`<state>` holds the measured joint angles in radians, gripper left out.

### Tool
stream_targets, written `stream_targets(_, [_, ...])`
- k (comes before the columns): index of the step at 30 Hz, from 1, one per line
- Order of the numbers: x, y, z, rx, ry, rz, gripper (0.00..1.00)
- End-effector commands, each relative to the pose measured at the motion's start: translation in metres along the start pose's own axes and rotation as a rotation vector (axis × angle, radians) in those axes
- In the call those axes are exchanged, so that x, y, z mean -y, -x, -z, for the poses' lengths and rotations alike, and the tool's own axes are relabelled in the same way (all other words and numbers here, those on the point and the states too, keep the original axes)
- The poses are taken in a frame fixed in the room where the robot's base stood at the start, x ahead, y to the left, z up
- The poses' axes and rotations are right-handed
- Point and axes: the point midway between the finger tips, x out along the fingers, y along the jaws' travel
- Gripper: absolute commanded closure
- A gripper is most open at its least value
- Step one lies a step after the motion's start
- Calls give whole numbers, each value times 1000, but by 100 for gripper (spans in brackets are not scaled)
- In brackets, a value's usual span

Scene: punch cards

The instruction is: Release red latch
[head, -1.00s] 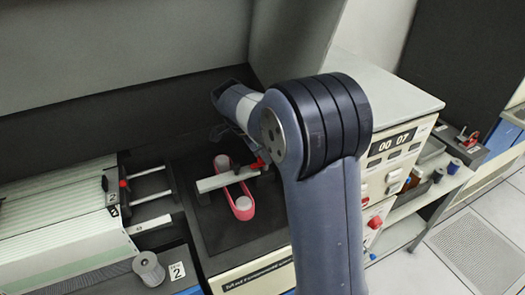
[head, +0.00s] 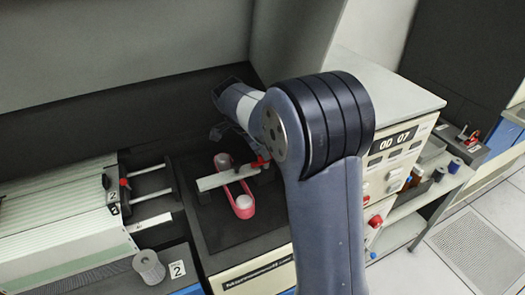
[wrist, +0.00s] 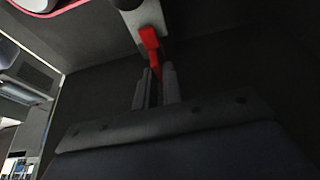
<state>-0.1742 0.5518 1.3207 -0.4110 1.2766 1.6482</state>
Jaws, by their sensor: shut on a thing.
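The red latch (head: 258,162) sits at the right end of a pale bar (head: 220,179) in the head view. The bar lies across a pink-red loop with two white round ends (head: 243,203). In the wrist view the red latch (wrist: 150,42) stands at the end of the bar, its lower part between the two fingers of my gripper (wrist: 155,78). My gripper is shut on the latch. In the head view my arm hides most of the gripper, so the fingertips do not show there.
A ribbed unit with rods (head: 60,205) stands left of the black plate (head: 215,222). A grey spool (head: 148,266) stands at front left. A cabinet with a "00 07" display (head: 393,142) is close to my arm's right side. Bare floor lies far right.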

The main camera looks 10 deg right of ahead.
Motion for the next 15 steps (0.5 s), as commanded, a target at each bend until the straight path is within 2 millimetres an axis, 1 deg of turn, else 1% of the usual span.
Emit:
stream_targets(8, [-2, -2, -1, 0, 127, 57, 100])
stream_targets(15, [-4, -3, 0, 0, 322, 139, 100])
